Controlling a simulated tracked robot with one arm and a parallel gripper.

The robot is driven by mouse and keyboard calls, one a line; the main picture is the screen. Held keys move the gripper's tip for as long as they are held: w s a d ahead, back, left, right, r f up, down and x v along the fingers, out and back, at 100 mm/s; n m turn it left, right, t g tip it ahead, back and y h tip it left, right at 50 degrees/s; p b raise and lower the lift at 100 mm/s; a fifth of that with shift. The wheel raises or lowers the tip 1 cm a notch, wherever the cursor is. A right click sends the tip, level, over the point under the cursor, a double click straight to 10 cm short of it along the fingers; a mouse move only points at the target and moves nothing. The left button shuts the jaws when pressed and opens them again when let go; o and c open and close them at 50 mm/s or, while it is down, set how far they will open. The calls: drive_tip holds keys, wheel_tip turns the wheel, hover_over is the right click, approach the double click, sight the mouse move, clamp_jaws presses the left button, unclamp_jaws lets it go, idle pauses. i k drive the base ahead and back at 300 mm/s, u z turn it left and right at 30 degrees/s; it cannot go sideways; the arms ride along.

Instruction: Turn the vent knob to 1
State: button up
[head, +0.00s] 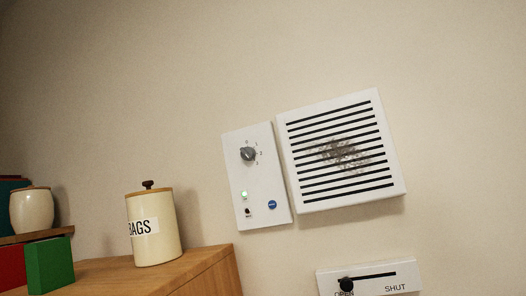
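The vent knob (248,154) is a small grey dial near the top of a white control panel (257,178) on the wall. Small marks that look like 0, 1, 2 and 3 run around its upper and right side. Which mark it points to is too small to tell. The white vent grille (343,152), with black slots and a brownish smudge, is on the wall just right of the panel. My gripper is not in view.
A white slider plate (369,278) labelled OPEN and SHUT has its black knob (346,285) at the OPEN end. A blue button (272,204) sits low on the panel. A cream BAGS canister (154,228) stands on the wooden cabinet (205,262) at lower left.

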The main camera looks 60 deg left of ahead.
sight(248, 153)
drive_tip(key=u, duration=0.1)
drive_tip(key=k, duration=1.15)
drive_tip(key=u, duration=1)
drive_tip(key=i, duration=0.7)
drive_tip(key=u, duration=0.05)
